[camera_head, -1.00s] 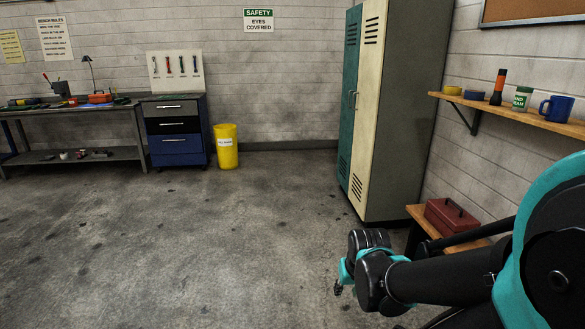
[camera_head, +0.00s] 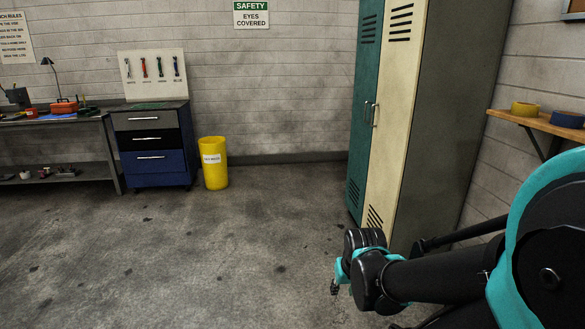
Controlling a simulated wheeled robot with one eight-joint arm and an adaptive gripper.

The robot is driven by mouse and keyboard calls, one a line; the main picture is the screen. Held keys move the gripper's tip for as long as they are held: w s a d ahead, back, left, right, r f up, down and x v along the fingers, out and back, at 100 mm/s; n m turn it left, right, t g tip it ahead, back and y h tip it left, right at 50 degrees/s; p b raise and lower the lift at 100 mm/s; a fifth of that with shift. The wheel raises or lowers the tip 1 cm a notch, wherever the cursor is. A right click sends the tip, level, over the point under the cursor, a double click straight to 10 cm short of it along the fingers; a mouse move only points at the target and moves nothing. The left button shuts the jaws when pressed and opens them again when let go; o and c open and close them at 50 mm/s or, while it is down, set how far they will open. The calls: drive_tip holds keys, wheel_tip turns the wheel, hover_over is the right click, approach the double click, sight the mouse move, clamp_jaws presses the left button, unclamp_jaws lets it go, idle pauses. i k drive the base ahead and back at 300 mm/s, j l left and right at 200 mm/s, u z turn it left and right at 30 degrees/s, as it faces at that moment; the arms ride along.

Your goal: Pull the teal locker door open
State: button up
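The teal locker door (camera_head: 362,110) is the left of two narrow doors on a tall locker, with vent slots at its top and bottom. It looks shut, flush beside the cream door (camera_head: 390,120). A handle (camera_head: 367,115) shows at mid-height near the seam between the doors. My gripper (camera_head: 334,287) hangs low at the lower right of the picture, in front of the locker and apart from it. Only small dark tips show under the wrist, so I cannot tell whether it is open or shut.
A yellow bin (camera_head: 213,165) stands left of the locker, beside a blue drawer cabinet (camera_head: 155,147). A workbench (camera_head: 85,126) is at the far left. A wall shelf (camera_head: 545,124) with tape rolls is at the right. The concrete floor (camera_head: 230,250) before the locker is clear.

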sight(371, 12)
drive_tip(key=i, duration=3.25)
drive_tip(key=z, duration=0.05)
